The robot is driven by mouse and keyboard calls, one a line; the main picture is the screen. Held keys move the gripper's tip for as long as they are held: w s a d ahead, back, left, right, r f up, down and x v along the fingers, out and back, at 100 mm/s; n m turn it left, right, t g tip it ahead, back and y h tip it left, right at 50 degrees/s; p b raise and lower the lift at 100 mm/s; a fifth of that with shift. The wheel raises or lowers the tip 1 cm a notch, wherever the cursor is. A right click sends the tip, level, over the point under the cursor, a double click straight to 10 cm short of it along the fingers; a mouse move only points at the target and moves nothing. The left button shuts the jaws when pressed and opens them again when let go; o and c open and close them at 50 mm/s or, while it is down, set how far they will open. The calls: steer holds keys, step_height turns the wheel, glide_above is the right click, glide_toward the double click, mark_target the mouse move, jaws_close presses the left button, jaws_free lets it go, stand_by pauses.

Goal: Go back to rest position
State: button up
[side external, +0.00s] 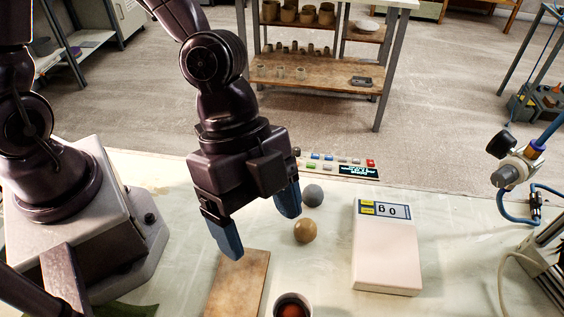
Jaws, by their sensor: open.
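My gripper (258,228) hangs above the pale work table (330,262), pointing down. Its two blue fingers are spread wide apart with nothing between them. It is over the area just behind a brown wooden board (238,284). A grey ball (313,195) lies just right of the right finger, and a tan ball (305,231) lies a little nearer the camera. Neither ball is held.
A white box with a display (386,250) stands to the right. A cup with reddish contents (292,306) is at the front edge of view. A button panel (340,165) lies along the back edge. A valve with blue hose (515,170) stands at far right.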

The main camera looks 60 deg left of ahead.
steer(key=w+a+n+t+y, duration=0.1)
steer(key=a+n+y, duration=0.25)
steer(key=a, duration=0.35)
steer(key=w+a+n+y, duration=0.2)
steer(key=a+n, duration=0.3)
steer(key=a, duration=0.3)
steer(key=s+a+r+n+t, duration=0.2)
steer(key=a+r+n, duration=0.1)
steer(key=a+r, duration=0.2)
steer(key=s+a+r+n+t, duration=0.1)
steer(key=a+r+n+t, duration=0.2)
steer(key=r, duration=0.6)
steer(key=shift+s+a+n, duration=0.4)
steer(key=shift+a+n, duration=0.35)
steer(key=shift+a, duration=0.2)
